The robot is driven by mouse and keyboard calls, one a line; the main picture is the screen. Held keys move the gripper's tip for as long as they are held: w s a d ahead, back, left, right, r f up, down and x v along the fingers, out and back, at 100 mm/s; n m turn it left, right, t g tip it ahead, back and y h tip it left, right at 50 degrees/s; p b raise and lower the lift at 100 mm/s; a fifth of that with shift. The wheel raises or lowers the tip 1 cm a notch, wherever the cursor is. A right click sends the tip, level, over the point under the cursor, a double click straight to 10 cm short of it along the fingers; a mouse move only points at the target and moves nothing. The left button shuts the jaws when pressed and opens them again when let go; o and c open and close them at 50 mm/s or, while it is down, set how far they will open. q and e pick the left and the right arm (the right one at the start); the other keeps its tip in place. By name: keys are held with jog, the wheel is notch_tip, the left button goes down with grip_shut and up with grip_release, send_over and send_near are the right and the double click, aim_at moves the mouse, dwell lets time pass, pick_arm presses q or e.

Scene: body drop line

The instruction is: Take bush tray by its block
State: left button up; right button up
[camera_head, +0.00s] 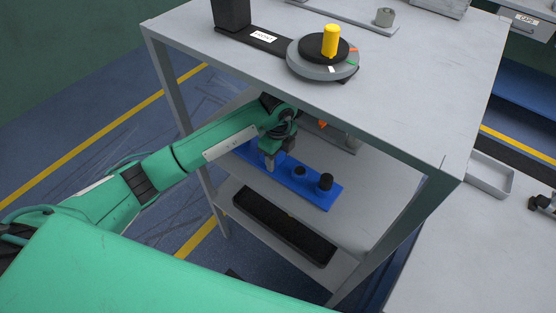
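The bush tray (313,194) is a long blue plate on the middle shelf of the grey rack. Black round bushes stand on its right part, one taller bush (325,182) near the right end and a lower one (300,171) beside it. A blue block (263,157) shows at the tray's left part, partly hidden by my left gripper (270,161). My green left arm reaches in from the left under the rack's top, and the gripper points down at the block. Whether its fingers touch or grip the block is too small to tell. My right gripper is not seen.
The grey rack top (415,85) overhangs the arm and carries a round dial fixture with a yellow knob (330,41). A black bin (285,226) lies on the shelf below. A rack post (405,225) stands to the right. A grey table (480,250) is beyond it.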

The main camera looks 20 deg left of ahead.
pick_arm(q)
jog(key=c, duration=0.7)
jog(key=shift+o, duration=0.2)
jog(key=shift+r, duration=0.2)
